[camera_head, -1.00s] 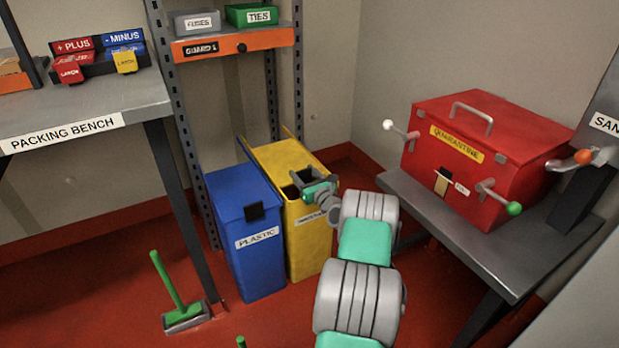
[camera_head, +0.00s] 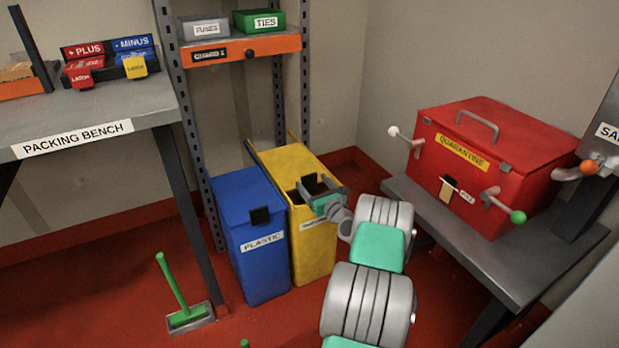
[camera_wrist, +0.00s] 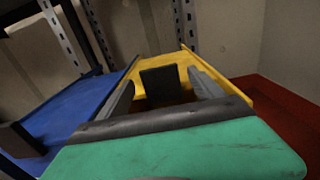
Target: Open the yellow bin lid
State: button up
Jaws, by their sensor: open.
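The yellow bin (camera_head: 313,250) stands on the floor to the right of the blue bin. Its yellow lid (camera_head: 285,158) looks down, sloping up toward the back; a dark patch around the handle is hard to read. A black handle tab (camera_wrist: 160,84) stands up near the lid's front edge. My gripper (camera_head: 318,188) is at the bin's front top edge, open, its fingers pointing toward the back. In the wrist view, the tab shows between the two spread fingers, with gaps on both sides. How deep the tab sits between them I cannot tell.
The blue plastic bin (camera_head: 250,230), with its own black tab, stands close on the left. A shelf post (camera_head: 189,130) rises behind it. The packing bench (camera_head: 90,118) is at left, the red quarantine box (camera_head: 490,160) on a grey table at right.

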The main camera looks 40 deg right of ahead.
aim_at(310, 177)
jog(key=p+v, duration=0.1)
jog(key=v, duration=0.3)
jog(key=shift+s+a, duration=0.1)
jog(key=shift+s, duration=0.15)
jog(key=p+x, duration=0.1)
jog(key=x, duration=0.1)
jog(key=p+x, duration=0.2)
jog(key=r+p+x, duration=0.1)
jog(key=p+x, duration=0.1)
jog(key=x, duration=0.1)
jog(key=shift+w, duration=0.1)
jog(key=shift+w+r, duration=0.15)
jog(key=shift+w, duration=0.15)
jog(key=shift+c, duration=0.2)
